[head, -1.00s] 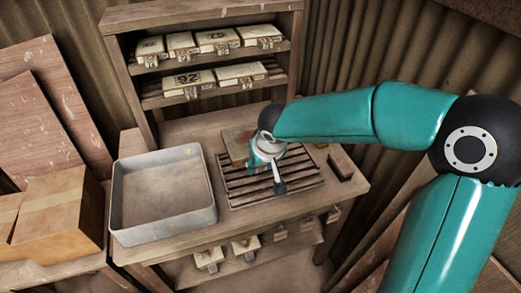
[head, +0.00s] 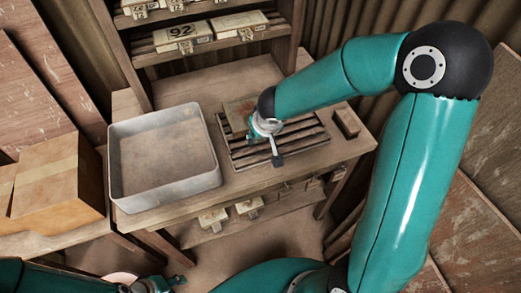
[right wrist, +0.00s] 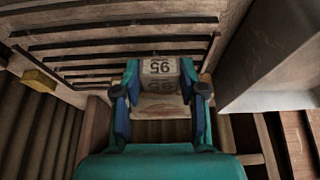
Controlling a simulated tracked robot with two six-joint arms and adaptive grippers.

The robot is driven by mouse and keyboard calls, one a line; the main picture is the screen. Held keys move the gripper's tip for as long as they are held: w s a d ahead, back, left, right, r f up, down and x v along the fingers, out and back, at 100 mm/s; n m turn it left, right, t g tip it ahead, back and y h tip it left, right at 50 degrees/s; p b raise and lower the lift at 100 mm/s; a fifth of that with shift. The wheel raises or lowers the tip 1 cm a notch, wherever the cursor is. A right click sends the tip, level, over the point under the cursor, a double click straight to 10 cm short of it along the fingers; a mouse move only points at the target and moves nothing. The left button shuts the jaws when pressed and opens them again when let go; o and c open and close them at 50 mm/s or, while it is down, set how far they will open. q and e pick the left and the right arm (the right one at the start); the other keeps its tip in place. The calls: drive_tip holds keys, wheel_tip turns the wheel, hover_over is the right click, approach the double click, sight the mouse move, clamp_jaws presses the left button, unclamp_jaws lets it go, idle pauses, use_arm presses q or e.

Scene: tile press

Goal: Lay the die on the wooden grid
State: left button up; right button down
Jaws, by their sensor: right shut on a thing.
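The wooden grid (head: 300,143) of dark slats lies on the workbench; it also shows in the right wrist view (right wrist: 75,45). My right gripper (head: 268,142) is over the grid. In the right wrist view its fingers (right wrist: 160,91) are shut on the die (right wrist: 159,68), a pale block with an upside-down number label. The slats show behind the die; I cannot tell whether it touches them. A flat brownish piece (head: 236,112) shows behind the gripper at the grid's back left. My left gripper (head: 160,285) is at the bottom edge, partly cut off.
A grey metal tray (head: 214,180) stands left of the grid. A dark block (head: 347,122) lies on the bench to its right. Shelves behind hold several numbered dies (head: 184,35), and more hang below the bench. A cardboard box (head: 60,180) stands at the left.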

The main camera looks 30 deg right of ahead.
sight(259, 152)
wheel_tip(259, 152, down, 6)
drive_tip(key=shift+f+b, duration=0.25)
drive_tip(key=shift+b, duration=1)
drive_tip(key=c, duration=0.7)
unclamp_jaws()
drive_tip(key=shift+s, duration=0.1)
drive_tip(key=shift+o, duration=0.2)
